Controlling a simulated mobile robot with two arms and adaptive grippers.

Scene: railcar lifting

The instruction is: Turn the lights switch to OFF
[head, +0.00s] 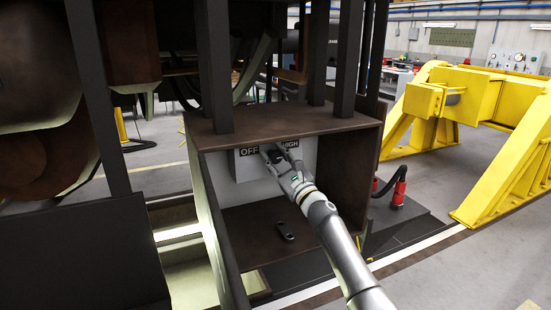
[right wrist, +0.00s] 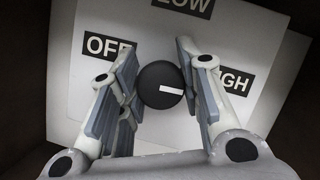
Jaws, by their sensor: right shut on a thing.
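The lights switch is a round black knob (right wrist: 157,86) with a white pointer mark, on a light panel (head: 245,172) inside a brown open-fronted box. In the right wrist view the mark points right, towards the HIGH label (right wrist: 238,80). The OFF label (right wrist: 107,46) is at upper left and the LOW label (right wrist: 183,5) is at the top, partly cut off. My right gripper (head: 274,153) reaches into the box and is shut on the knob, one finger on each side. Its fingers partly hide the panel and the HIGH label. My left gripper is not in view.
The brown box (head: 345,175) has side walls and a top close around my right arm. A small dark object (head: 285,231) lies on its floor. Dark posts stand above and to the left. A yellow stand (head: 505,130) and a red-and-black item (head: 398,188) are at right.

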